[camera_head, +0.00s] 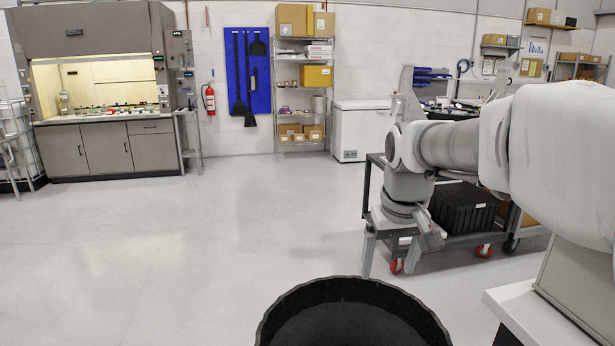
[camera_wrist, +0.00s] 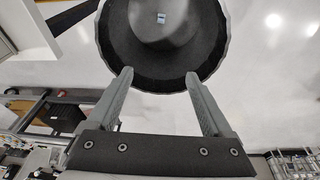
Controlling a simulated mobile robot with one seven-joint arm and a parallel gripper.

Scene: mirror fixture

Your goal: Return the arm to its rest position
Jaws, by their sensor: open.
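My arm reaches in from the right in the head view. My gripper (camera_head: 400,262) hangs at its end with the fingers pointing down, just beyond and above a black round bin. In the wrist view my gripper (camera_wrist: 159,73) has its two grey fingers spread wide with nothing between them. The black bin (camera_head: 300,292) stands on the floor at the bottom of the head view, its front cut off. In the wrist view the bin (camera_wrist: 108,55) lies past the fingertips, and a small white and blue item (camera_wrist: 161,18) lies in it.
A grey cart (camera_head: 455,240) with red wheels and a black crate (camera_head: 465,207) stands behind my arm. Shelves (camera_head: 304,95), a chest freezer (camera_head: 362,125) and a fume hood (camera_head: 100,100) line the back. The floor at left is clear.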

